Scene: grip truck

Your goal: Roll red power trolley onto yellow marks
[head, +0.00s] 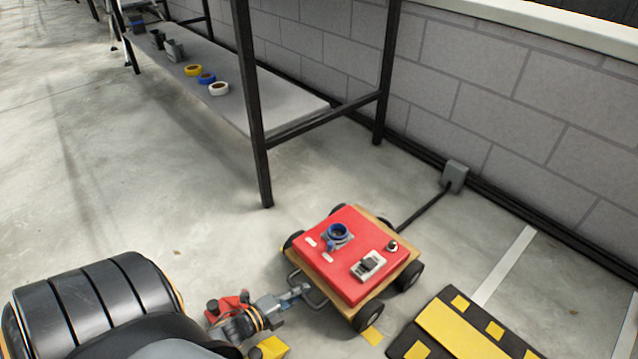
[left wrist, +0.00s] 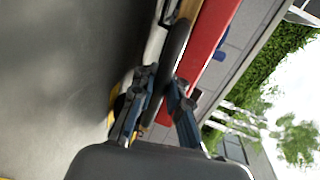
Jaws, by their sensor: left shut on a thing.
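The red power trolley (head: 350,240) stands on the concrete floor, with a red top, wooden base and black wheels. A blue ring-shaped socket and a grey switch unit sit on its top. My left gripper (head: 298,293) is shut on the grey bar handle (head: 318,301) at the trolley's near left side. In the left wrist view, my left gripper (left wrist: 168,92) has its fingers around the bar, beside the red trolley body (left wrist: 212,38). My right gripper is not in view.
A black-and-yellow ramp or mat (head: 465,330) lies right of the trolley. A black cable (head: 425,208) runs from the trolley to a grey wall box (head: 454,177). A black-legged rack (head: 256,130) stands behind left. Open floor lies to the left.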

